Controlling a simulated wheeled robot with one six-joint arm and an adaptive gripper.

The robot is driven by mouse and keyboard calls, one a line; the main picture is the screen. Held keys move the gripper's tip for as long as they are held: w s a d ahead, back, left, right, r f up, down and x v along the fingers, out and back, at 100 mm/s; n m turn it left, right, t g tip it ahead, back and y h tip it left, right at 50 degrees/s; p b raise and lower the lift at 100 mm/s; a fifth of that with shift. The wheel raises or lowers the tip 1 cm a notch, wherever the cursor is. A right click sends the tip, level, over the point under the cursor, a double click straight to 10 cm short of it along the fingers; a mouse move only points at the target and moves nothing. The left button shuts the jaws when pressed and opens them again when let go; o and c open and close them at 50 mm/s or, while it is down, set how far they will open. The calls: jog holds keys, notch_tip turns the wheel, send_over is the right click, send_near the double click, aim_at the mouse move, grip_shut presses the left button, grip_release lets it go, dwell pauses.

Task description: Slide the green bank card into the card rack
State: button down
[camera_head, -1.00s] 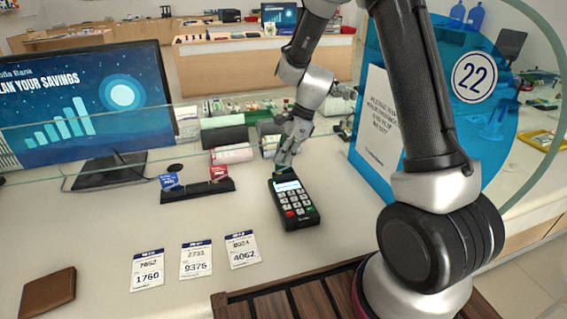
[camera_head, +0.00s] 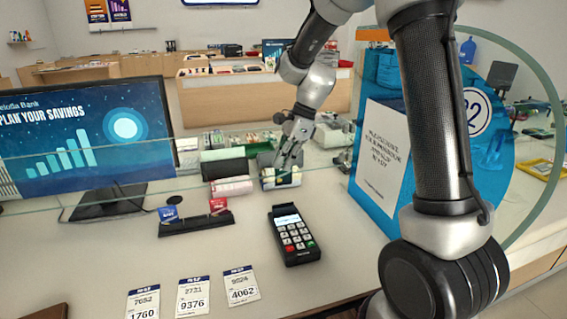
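The card rack (camera_head: 197,225) is a low black strip on the counter, left of the card terminal. A blue card (camera_head: 169,214) stands in its left part and a red card (camera_head: 218,205) in its right part. My gripper (camera_head: 286,170) is beyond the card terminal in the picture, in front of small boxed or bundled items. Its fingers are small and blend with those items, so I cannot tell whether they are open or hold anything. I cannot clearly make out the green bank card.
A card terminal (camera_head: 294,236) lies right of the rack. Numbered slips (camera_head: 192,296) lie at the front. A monitor (camera_head: 85,140) stands left and a blue sign panel (camera_head: 385,150) right. A glass screen crosses behind the rack. Counter between rack and slips is clear.

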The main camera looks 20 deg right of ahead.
jog(key=shift+r, duration=0.15)
jog(key=shift+r, duration=2.05)
